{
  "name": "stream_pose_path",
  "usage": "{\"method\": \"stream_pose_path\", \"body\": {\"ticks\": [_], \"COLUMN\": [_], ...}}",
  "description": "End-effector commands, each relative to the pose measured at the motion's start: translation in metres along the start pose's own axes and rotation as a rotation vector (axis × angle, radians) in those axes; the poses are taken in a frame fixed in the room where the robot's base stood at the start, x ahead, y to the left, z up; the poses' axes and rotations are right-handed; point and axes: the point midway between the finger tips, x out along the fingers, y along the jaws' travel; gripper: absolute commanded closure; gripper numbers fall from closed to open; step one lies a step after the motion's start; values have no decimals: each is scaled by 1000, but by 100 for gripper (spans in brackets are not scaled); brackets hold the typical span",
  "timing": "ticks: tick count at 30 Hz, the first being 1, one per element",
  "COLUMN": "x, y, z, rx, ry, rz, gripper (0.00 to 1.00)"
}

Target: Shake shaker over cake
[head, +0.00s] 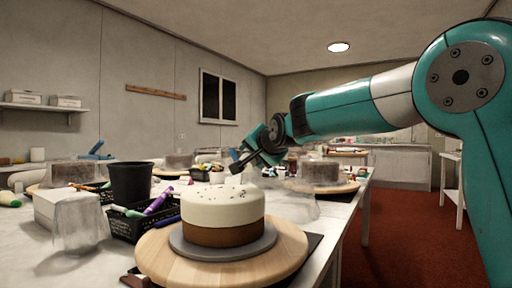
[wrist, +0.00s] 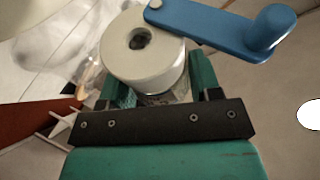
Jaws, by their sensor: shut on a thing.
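The cake (head: 223,210), white above and brown below with dark specks on its top, sits on a grey disc on a round wooden turntable (head: 160,258). My gripper (head: 252,160) is beyond and above the cake in the head view. In the wrist view my gripper (wrist: 160,88) is shut on a pale round thing with a dark central hole and a blue crank-like arm, apparently the shaker (wrist: 120,62). Its lower part is hidden between the fingers. I cannot make the shaker out in the head view or tell its tilt from there.
A black cup (head: 130,182) and a black basket (head: 128,228) with coloured markers stand left of the cake. A clear upturned container (head: 78,225) and a white box (head: 50,205) are further left. Other cakes (head: 320,172) on turntables stand behind.

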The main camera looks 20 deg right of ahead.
Motion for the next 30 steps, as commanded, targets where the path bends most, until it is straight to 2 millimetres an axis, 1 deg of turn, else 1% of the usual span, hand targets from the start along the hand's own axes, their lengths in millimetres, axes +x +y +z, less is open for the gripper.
{"method": "stream_pose_path", "body": {"ticks": [1, 4, 8, 12, 18, 21, 30], "x": [2, 11, 16, 17, 25, 28, 26], "y": [-6, -4, 1, 2, -8, -10, -10], "z": [-9, -8, -4, -2, 2, 4, 5], "rx": [29, 73, 100, 100, 99, 99, 68], "ry": [-23, -62, -84, -84, -86, -83, -56], "rz": [18, 35, 46, 45, 44, 44, 29], "gripper": [76, 76, 76, 76, 76, 76, 76]}}
